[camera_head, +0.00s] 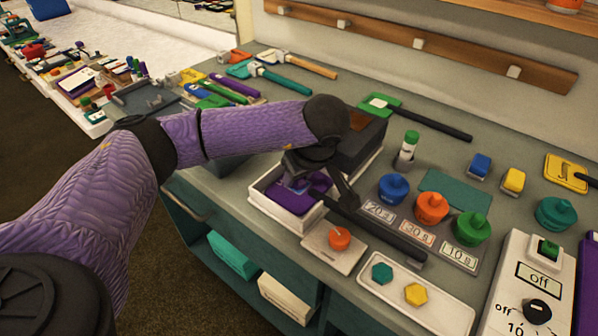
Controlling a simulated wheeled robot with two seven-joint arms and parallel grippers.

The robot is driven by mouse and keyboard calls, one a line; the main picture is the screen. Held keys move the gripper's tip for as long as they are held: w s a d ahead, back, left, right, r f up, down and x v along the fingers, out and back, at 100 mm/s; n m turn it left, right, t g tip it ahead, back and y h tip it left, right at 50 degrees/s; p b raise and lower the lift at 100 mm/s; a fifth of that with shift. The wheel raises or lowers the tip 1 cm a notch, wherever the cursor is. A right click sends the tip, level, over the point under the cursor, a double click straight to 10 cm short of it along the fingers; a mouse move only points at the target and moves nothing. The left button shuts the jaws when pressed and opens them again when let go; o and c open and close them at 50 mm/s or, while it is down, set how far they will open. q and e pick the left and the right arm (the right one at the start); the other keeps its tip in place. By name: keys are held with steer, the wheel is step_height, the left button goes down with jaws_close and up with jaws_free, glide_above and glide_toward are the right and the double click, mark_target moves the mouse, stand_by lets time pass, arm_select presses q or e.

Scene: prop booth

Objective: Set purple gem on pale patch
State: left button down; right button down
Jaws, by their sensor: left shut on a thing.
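My left gripper (318,188) reaches over an open white box (284,217) with a purple lining or insert (313,196). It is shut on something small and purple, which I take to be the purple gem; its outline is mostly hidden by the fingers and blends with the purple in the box. Paler lilac shows there too, but I cannot tell whether it is the pale patch. A white tray (447,313) at the front right holds a teal hexagonal gem (382,273) and a yellow one (416,294). My right gripper is not in view.
An orange knob (339,239) on a pale plate and a black handle (392,239) lie right of the box. Blue (393,189), orange (431,207) and green (471,228) weights stand behind labels. A white switch box (522,297) is at right. Hand tools lie behind.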

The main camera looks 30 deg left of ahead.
arm_select(q)
steer(key=shift+c, duration=0.5)
jaws_free()
steer(key=shift+o, duration=0.2)
step_height(320, 180, up, 3)
steer(key=shift+p, duration=1.2)
step_height(320, 180, up, 4)
steer(key=p, duration=0.3)
steer(key=shift+r+p, duration=0.5)
steer(key=shift+r, duration=0.1)
steer(key=shift+f, duration=0.15)
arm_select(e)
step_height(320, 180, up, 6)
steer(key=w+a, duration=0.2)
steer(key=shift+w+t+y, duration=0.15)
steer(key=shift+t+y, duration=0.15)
